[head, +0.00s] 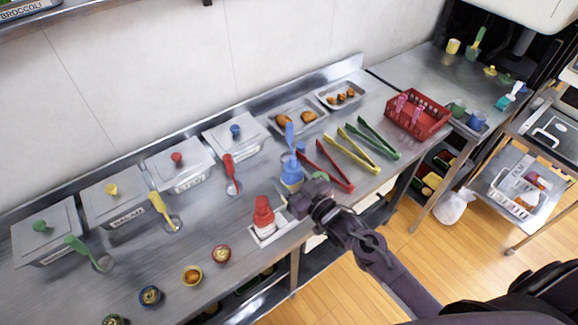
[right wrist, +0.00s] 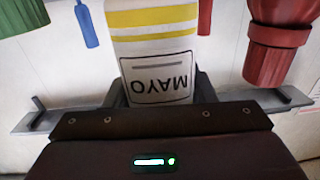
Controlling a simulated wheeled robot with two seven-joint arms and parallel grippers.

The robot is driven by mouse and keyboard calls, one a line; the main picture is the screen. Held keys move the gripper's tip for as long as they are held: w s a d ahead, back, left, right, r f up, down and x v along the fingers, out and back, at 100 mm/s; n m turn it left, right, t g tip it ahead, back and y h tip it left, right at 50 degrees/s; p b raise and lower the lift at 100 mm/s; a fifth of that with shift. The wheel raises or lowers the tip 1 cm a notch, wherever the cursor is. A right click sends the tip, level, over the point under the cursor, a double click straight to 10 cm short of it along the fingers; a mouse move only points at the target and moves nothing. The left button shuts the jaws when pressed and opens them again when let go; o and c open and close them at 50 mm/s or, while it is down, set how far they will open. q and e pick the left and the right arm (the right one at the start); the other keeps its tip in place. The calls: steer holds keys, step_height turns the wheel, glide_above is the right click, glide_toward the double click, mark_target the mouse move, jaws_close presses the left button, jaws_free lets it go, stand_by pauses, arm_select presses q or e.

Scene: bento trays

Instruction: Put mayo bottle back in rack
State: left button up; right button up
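The mayo bottle (right wrist: 152,20), white with yellow bands and an upside-down MAYO label, fills the middle of the right wrist view. My right gripper (right wrist: 160,92) has a finger close against each side of it and appears shut on it. In the head view my right gripper (head: 303,197) is at the counter's front edge, and the mayo bottle is mostly hidden there. The white rack (head: 284,229) lies just left of the gripper and holds a red bottle (head: 263,214). The red bottle also shows at the right of the right wrist view (right wrist: 275,45). My left gripper is out of view.
A blue container (head: 291,172) stands just behind the gripper. Red tongs (head: 327,168), yellow tongs (head: 352,152) and green tongs (head: 378,139) lie to the right. Lidded trays line the wall. Small round items (head: 192,274) lie at the front left.

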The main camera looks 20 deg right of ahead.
steer(key=shift+d+f+b, duration=0.15)
steer(key=shift+f+b, duration=0.2)
steer(key=shift+f, duration=0.1)
step_height(320, 180, down, 2)
steer(key=shift+f+b, duration=0.1)
steer(key=shift+b, duration=0.9)
step_height(320, 180, down, 3)
steer(key=b, duration=0.3)
steer(key=shift+f, duration=0.1)
steer(key=shift+f+b, duration=0.45)
steer(key=shift+f, duration=0.2)
steer(key=shift+f, duration=0.2)
steer(key=shift+f+b, duration=0.35)
steer(key=shift+f, duration=0.15)
steer(key=shift+f, duration=0.15)
